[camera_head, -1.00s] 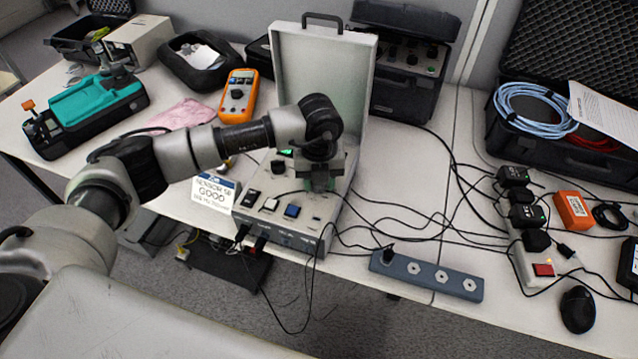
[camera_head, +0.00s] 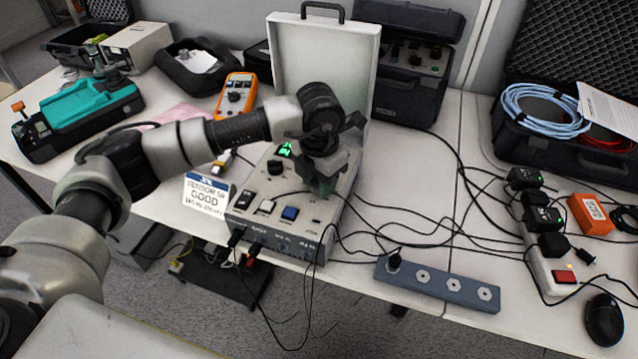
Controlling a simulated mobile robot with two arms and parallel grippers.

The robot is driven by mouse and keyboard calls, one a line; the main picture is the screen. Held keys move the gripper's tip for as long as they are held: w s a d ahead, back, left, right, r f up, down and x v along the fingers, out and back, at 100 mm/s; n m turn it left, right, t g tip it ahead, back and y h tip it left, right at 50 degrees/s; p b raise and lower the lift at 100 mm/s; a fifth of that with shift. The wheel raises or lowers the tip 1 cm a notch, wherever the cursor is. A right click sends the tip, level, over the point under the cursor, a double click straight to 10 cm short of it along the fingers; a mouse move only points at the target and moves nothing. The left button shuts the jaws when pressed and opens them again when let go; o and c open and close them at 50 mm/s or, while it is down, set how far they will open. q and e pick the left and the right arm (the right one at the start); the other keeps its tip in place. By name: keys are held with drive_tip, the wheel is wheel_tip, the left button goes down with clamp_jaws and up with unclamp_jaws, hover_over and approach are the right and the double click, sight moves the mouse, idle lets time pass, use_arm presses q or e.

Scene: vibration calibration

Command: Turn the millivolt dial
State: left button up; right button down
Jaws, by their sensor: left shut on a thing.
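The calibration box (camera_head: 243,229) is a grey-white case with its lid (camera_head: 322,60) standing open behind it. Its panel has a green-lit display (camera_head: 285,150), a black knob (camera_head: 276,167) at the left and a row of switches, one of them blue (camera_head: 290,213). My left gripper (camera_head: 322,187) points down onto the right part of the panel. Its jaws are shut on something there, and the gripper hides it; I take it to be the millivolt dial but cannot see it. My right gripper is not in view.
A blue-grey socket strip (camera_head: 437,283) lies at the table's front edge, with loose black cables beside the box. An orange multimeter (camera_head: 236,97) and a black case (camera_head: 410,92) stand behind.

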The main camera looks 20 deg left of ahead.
use_arm(q)
drive_tip(key=shift+m, duration=0.5)
drive_tip(key=o, duration=0.9)
wheel_tip(320, 180, up, 11)
drive_tip(key=shift+f, duration=0.1)
idle(0.5)
